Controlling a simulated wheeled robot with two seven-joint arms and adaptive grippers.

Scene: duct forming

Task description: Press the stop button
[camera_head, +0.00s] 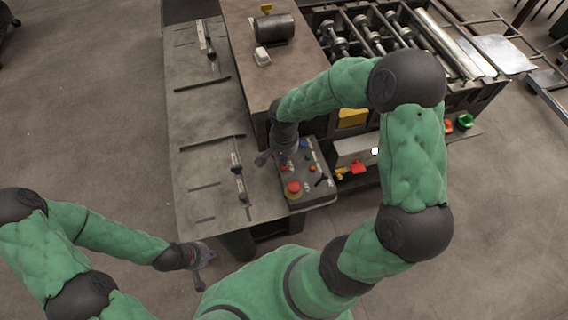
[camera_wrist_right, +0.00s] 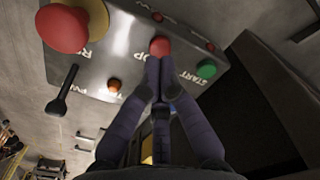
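The stop button (camera_wrist_right: 160,46) is a small red round button on a grey control box (camera_head: 322,191). Lettering ending in "OP" shows beside it in the right wrist view. My right gripper (camera_wrist_right: 159,66) is shut and empty, with its fingertips together at the lower edge of this button. I cannot tell whether they touch it or sit just short of it. In the head view the right gripper (camera_head: 284,158) is over the box's upper left side, and the arm hides part of the panel. My left gripper (camera_head: 204,262) hangs low at the left, away from the box; its fingers are too small to read.
A green START button (camera_wrist_right: 206,69) is close right of the fingertips. A large red mushroom button (camera_wrist_right: 65,28), an orange button (camera_wrist_right: 114,85) and a black lever (camera_wrist_right: 62,95) share the panel. A machine with rollers (camera_head: 375,30) stands behind.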

